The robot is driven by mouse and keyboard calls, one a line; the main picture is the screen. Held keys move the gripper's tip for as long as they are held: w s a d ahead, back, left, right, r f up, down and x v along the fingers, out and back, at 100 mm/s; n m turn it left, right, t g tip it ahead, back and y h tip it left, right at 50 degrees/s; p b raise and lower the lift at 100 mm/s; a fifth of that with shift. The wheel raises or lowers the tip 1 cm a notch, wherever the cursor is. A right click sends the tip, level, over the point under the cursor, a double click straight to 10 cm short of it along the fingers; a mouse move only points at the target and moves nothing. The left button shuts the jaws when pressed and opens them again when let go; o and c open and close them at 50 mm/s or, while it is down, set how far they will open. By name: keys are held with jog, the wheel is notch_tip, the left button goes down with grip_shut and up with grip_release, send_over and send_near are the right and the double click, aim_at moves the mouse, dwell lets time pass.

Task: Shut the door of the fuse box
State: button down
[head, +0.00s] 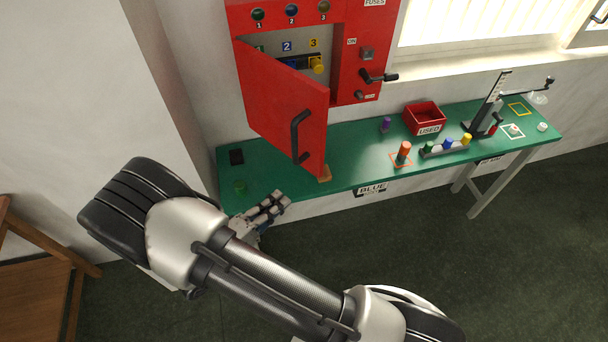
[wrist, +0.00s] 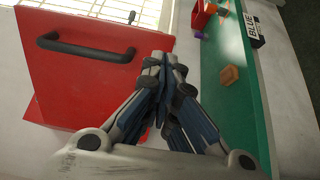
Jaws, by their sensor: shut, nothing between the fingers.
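The red fuse box (head: 350,60) is on the wall above the green bench. Its red door (head: 275,95) is open and stands out to the front left, with a dark bar handle (head: 299,135) on its outer face. Inside, a blue and a yellow fuse (head: 317,65) show under number labels. My gripper (head: 278,202) is shut and empty, below the door near the bench's front left edge. In the wrist view the door (wrist: 85,90) and its handle (wrist: 85,48) lie left of my gripper (wrist: 165,65). I cannot tell whether the fingers touch the door.
The green bench (head: 355,172) carries a red USED bin (head: 424,118), an orange peg (head: 404,152), a rack of coloured pegs (head: 446,147) and a lever press (head: 485,118). A wooden chair (head: 40,270) stands at left.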

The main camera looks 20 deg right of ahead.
aim_at(315, 171)
jog(key=x, duration=1)
jog(key=shift+w+d, duration=0.15)
jog(key=shift+d, duration=0.1)
